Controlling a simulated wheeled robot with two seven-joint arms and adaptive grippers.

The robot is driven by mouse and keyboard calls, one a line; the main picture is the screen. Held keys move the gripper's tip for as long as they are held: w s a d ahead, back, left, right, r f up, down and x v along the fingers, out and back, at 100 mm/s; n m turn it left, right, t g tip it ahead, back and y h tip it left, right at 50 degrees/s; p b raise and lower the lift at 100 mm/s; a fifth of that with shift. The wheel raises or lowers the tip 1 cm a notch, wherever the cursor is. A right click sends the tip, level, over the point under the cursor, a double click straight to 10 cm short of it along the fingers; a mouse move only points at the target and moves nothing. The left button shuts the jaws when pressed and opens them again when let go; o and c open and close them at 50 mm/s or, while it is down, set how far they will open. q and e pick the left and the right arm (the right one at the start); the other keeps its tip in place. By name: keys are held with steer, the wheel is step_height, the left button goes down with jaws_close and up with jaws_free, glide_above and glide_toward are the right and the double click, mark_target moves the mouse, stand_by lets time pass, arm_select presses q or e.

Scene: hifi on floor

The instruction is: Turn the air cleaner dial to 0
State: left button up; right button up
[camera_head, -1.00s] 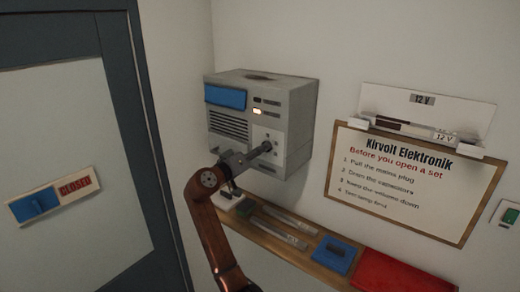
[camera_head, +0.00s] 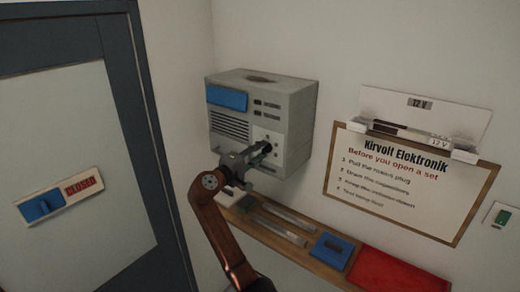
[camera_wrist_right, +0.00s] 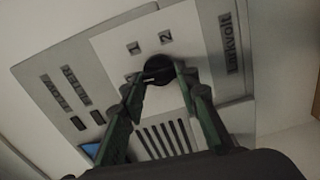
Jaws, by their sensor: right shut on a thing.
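The air cleaner (camera_head: 290,110) is a grey box on the wall, with a blue panel, vents and a pale dial plate. Its black round dial (camera_wrist_right: 157,66) shows in the right wrist view, with the marks 1 and 2 beside it. I cannot see a 0 mark. My right gripper (camera_wrist_right: 158,76) has one finger on each side of the dial and is shut on it. In the head view the right gripper (camera_head: 262,150) covers most of the dial. No indicator light on the air cleaner is lit. My left gripper is not in view.
A wooden shelf (camera_head: 240,212) below holds metal strips, a blue item (camera_head: 331,252) and a red item (camera_head: 395,272). A framed notice (camera_head: 410,185) hangs at right, under a 12 V holder.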

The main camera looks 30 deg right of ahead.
steer(key=shift+r+n, duration=0.1)
steer(key=shift+n, duration=0.5)
steer(key=o, duration=1.1)
steer(key=shift+w, duration=0.1)
steer(key=shift+o, duration=0.3)
steer(key=shift+a, duration=0.15)
steer(key=v, duration=1.2)
